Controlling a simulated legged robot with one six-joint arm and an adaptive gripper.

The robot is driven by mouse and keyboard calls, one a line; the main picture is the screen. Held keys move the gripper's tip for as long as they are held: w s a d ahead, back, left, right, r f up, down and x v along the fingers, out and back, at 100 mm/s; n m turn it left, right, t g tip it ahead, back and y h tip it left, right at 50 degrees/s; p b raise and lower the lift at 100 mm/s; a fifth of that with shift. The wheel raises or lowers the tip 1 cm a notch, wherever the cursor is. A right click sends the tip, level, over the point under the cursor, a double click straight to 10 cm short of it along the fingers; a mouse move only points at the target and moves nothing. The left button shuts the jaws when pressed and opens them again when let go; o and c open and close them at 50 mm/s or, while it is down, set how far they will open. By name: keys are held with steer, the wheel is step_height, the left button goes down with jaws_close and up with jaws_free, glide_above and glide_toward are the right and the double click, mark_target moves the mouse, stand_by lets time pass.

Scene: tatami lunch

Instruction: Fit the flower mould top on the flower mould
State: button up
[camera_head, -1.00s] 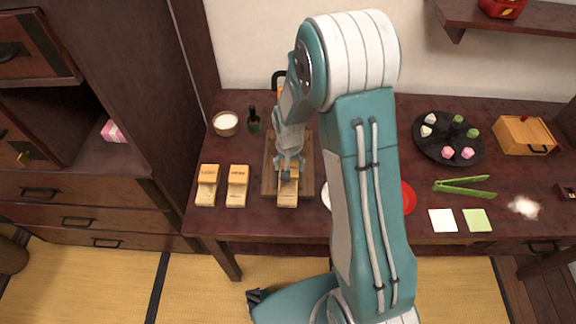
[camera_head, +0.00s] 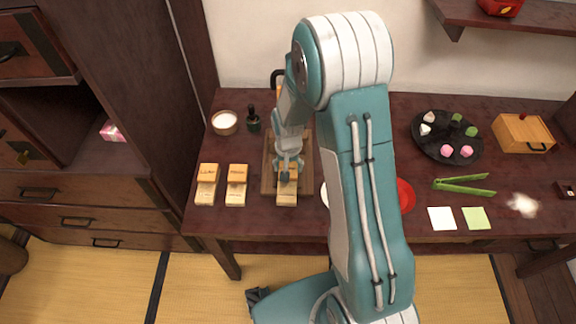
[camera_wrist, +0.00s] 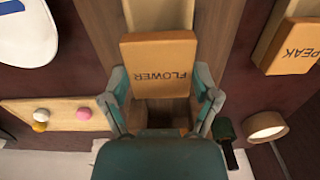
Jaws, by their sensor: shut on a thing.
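The flower mould top (camera_wrist: 160,55) is a light orange wooden block labelled FLOWER. My gripper (camera_wrist: 162,98) has a finger on each side of it and is shut on it. The pale flower mould (camera_head: 287,199) lies on a brown wooden board (camera_head: 307,182); its pale end also shows in the wrist view (camera_wrist: 158,14), beyond the top. The top is over part of the mould. The top hides the contact, so I cannot tell whether it is seated. In the head view my gripper (camera_head: 288,172) is over the mould's far part, and my wrist hides some of it.
Two similar moulds with labelled tops, one the PEAK mould (camera_head: 237,185), stand left of the board. A bowl (camera_head: 225,122) and a dark bottle (camera_head: 253,122) are behind them. A white plate (camera_wrist: 22,30) and a board with small balls (camera_wrist: 60,115) lie on the other side.

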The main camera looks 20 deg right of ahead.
steer(key=o, duration=0.9)
steer(key=shift+f, duration=0.1)
steer(key=shift+c, duration=0.2)
step_height(320, 180, up, 12)
